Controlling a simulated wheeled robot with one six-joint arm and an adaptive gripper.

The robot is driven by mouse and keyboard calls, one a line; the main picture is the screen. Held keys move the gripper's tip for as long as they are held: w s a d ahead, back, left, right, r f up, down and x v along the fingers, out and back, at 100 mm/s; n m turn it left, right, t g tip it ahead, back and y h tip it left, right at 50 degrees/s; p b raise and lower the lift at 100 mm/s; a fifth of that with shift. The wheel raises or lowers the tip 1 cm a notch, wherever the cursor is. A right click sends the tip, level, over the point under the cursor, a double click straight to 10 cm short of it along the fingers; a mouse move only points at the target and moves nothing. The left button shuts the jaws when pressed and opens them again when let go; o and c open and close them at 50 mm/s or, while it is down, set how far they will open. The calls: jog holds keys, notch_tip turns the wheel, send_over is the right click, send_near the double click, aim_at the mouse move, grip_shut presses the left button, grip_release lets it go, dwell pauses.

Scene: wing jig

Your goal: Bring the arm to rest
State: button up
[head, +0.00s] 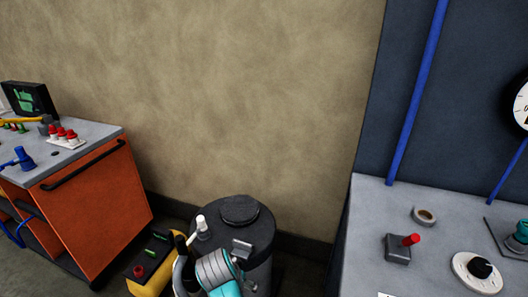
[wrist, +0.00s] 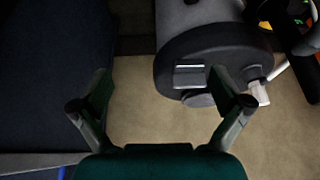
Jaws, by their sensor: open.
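My gripper (wrist: 160,80) is open in the wrist view, with its two fingers spread wide and nothing between them. A grey and teal part of my arm (head: 215,270) shows low in the head view, in front of a dark round drum (head: 258,248); the fingers cannot be made out there. In the wrist view the drum (wrist: 218,45) appears upside down beyond the fingers, and the right finger overlaps its rim. I cannot tell how far apart they are.
A white bottle (head: 203,228) and a small grey block (head: 242,249) are on the drum. A yellow case (head: 150,284) stands left of it. An orange cabinet (head: 95,195) is at left. A grey worktop (head: 385,205) with a red-handled box (head: 398,248) is at right.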

jog(key=s+d+f+n+t+y, duration=0.1)
jog(key=s+d+f+n+t, duration=0.1)
jog(key=s+d+f, duration=0.65)
jog(key=s+d+f+n+t+y, duration=0.15)
jog(key=s+d+f, duration=0.35)
jog(key=s+d, duration=0.55)
jog(key=s+d+r+t, duration=0.3)
jog(key=s+r, duration=0.8)
jog(key=s, duration=0.1)
jog(key=s+d+r+t+h, duration=0.1)
jog(key=s+d+r+t, duration=0.2)
jog(key=s+r, duration=0.8)
jog(key=shift+s+d+r+t, duration=0.35)
jog(key=shift+s+d, duration=0.3)
jog(key=shift+s, duration=0.55)
